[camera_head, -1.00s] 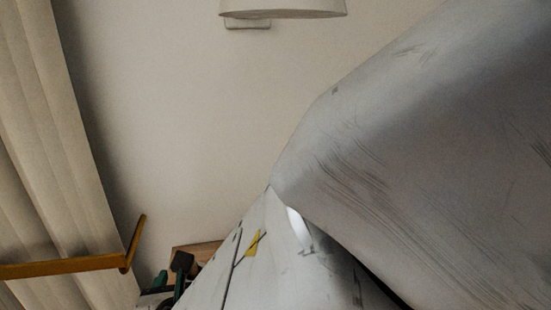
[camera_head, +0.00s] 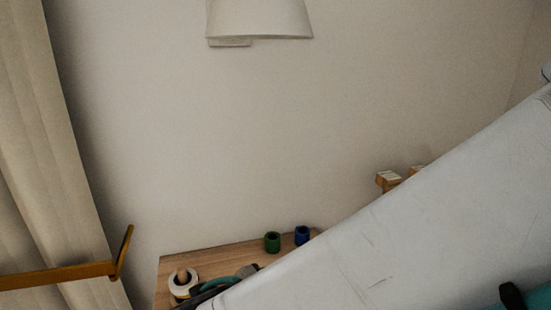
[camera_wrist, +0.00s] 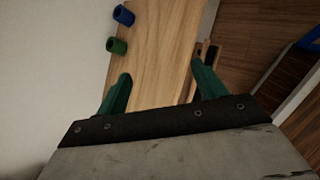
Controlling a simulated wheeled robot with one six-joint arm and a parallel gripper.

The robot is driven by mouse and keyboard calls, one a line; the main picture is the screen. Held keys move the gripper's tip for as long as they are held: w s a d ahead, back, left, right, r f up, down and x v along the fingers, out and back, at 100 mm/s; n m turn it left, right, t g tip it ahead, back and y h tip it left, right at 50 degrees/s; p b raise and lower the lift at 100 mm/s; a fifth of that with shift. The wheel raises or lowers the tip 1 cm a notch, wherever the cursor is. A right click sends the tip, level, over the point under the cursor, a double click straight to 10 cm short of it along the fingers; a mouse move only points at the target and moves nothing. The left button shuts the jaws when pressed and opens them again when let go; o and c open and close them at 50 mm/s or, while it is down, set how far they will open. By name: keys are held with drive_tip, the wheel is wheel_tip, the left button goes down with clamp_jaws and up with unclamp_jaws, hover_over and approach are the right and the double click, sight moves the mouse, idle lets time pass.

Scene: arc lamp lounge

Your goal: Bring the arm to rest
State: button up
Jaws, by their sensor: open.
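My gripper (camera_wrist: 160,92) shows in the wrist view with its two green fingers wide apart and nothing between them. It is above a wooden tabletop (camera_wrist: 158,60). In the head view my pale grey arm crosses the lower right and hides much of the tabletop (camera_head: 225,258); a green part of my gripper shows low, beside the arm's edge.
A green cup (camera_head: 272,242) and a blue cup (camera_head: 302,235) stand near the table's back edge; both show in the wrist view, green (camera_wrist: 117,46) and blue (camera_wrist: 123,15). A white ring with a wooden peg (camera_head: 182,282) is at left. Wooden blocks (camera_head: 388,180) show behind my arm. A wall lamp (camera_head: 260,18) hangs above.

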drive_tip(key=s+d+r+m+g+y, duration=0.1)
drive_tip(key=s+d+r+m+g, duration=0.1)
drive_tip(key=d+m, duration=0.6)
drive_tip(key=s+d+r+m+g+y, duration=0.1)
drive_tip(key=s+d+r+m+g, duration=0.1)
drive_tip(key=d+m, duration=0.6)
drive_tip(key=s+d+r+m+g+y, duration=0.2)
drive_tip(key=s+d+r+m+g, duration=0.1)
drive_tip(key=d+m, duration=0.6)
drive_tip(key=shift+s+d+g, duration=0.2)
drive_tip(key=shift+d+g, duration=0.15)
drive_tip(key=shift+g, duration=0.05)
